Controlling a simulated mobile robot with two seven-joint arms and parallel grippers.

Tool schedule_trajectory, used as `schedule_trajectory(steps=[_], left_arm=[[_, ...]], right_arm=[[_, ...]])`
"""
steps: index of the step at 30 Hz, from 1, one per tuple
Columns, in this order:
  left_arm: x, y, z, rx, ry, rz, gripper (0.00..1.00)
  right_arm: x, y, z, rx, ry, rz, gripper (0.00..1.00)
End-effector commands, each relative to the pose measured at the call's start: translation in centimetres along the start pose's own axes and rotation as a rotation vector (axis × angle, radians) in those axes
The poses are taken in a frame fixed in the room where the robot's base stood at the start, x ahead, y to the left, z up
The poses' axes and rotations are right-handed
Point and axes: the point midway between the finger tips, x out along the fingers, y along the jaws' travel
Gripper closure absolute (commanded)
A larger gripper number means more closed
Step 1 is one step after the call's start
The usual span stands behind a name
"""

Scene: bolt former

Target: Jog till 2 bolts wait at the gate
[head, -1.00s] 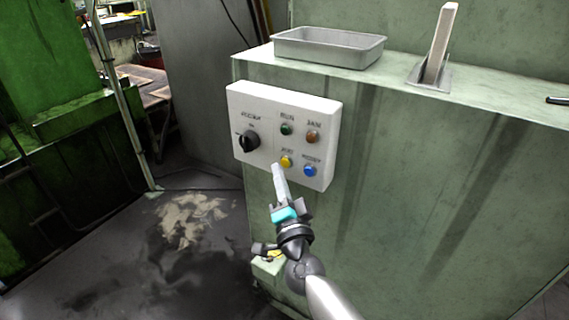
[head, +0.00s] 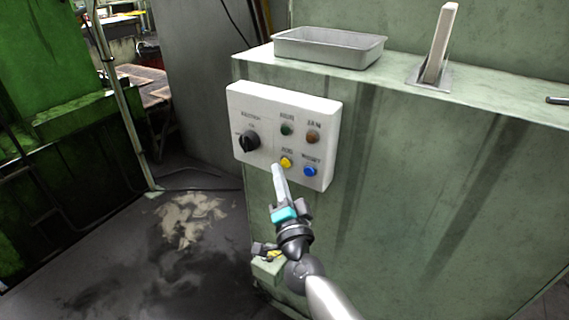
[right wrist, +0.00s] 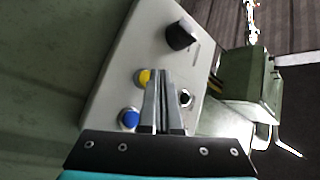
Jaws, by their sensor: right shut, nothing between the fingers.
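The white control panel (head: 240,100) is on the front of the green machine. Its yellow button (head: 287,163), labelled jog, sits in the lower row beside a blue button (head: 310,171). My right gripper (head: 278,168) is shut and empty, its fingertips just left of the yellow button in the head view. In the right wrist view the shut fingers (right wrist: 163,76) overlap the panel, with the yellow button (right wrist: 143,77) close beside their tips; I cannot tell whether they touch it. No bolts are discernible. My left gripper is out of view.
The panel also has a black selector knob (head: 249,141), a dark green lamp (head: 286,129) and an amber lamp (head: 313,137). A grey metal tray (head: 330,62) and an upright metal bar (head: 440,45) stand on the machine top. A green ledge (head: 266,270) juts out low, partly behind my arm.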

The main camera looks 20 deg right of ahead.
Motion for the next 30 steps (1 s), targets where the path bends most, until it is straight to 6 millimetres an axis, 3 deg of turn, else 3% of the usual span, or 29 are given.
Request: schedule_trajectory(steps=[30], left_arm=[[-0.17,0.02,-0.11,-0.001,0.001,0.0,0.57]], right_arm=[[0.62,0.43,-0.46,-0.001,0.0,-0.001,1.0]])
